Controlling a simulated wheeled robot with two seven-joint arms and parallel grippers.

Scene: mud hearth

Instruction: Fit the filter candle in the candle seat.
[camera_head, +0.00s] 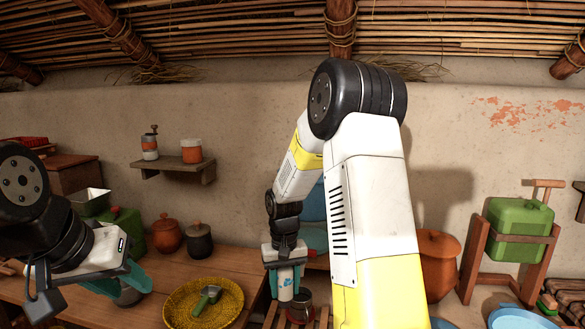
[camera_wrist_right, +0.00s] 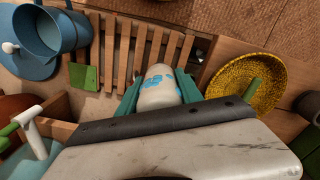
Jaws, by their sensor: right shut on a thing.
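The filter candle (camera_head: 286,283) is white with blue marks. My right gripper (camera_head: 285,272) is shut on it and holds it upright above the slatted wooden rack. In the right wrist view the candle (camera_wrist_right: 160,88) sits between the teal fingers, over the slats (camera_wrist_right: 130,45). My left gripper (camera_head: 118,283) is at the lower left with its teal fingers apart. A grey round thing shows by its fingers, and I cannot tell its distance from them. I cannot make out the candle seat for certain. My right arm hides part of the counter.
A yellow woven tray (camera_head: 172,316) holds a green-handled tool (camera_head: 207,299). A dark mug (camera_head: 300,306) stands close to the candle. A blue pot (camera_wrist_right: 62,32) is beside the slats. Clay jars (camera_head: 166,234) and a green container (camera_head: 519,229) stand further off.

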